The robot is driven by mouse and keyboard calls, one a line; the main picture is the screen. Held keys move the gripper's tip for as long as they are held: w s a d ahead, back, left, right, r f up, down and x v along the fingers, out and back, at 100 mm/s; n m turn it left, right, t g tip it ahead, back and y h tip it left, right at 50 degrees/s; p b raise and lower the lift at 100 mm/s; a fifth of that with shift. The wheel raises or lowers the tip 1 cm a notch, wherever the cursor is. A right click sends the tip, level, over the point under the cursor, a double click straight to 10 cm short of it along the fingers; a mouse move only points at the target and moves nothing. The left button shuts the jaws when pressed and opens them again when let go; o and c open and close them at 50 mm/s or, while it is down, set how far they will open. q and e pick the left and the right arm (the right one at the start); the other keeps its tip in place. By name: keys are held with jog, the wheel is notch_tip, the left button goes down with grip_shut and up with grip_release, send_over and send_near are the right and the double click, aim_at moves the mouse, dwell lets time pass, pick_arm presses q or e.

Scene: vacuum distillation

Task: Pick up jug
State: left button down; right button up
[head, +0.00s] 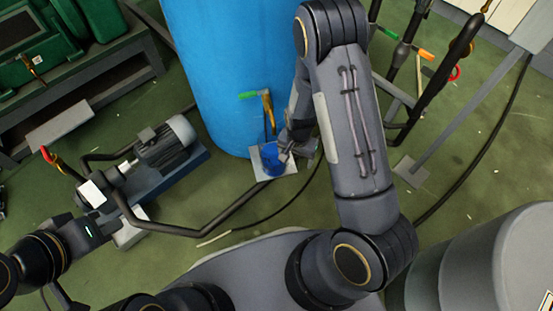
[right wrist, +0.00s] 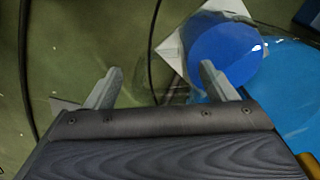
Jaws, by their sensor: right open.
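The jug (head: 273,158) is a clear vessel with blue liquid in it. It stands on a pale square plate (head: 262,173) below a brass tap at the foot of the blue tank. My right gripper (head: 290,146) is right beside the jug, partly overlapping it in the head view. In the right wrist view the open fingers (right wrist: 160,72) are wide apart, and the jug (right wrist: 226,50) lies up and to the right. The right-hand finger overlaps the jug's outline; I cannot tell if it touches. My left gripper (head: 85,232) is at the lower left, its fingers unclear.
The large blue tank (head: 215,70) rises behind the jug; the brass tap (head: 267,105) with a green handle hangs close above it. A pump motor (head: 165,143) and dark pipe (head: 205,226) are at left. Pipes and valves stand at right.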

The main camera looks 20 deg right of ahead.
grip_shut()
dwell(0.5)
jog(key=shift+r, duration=0.15)
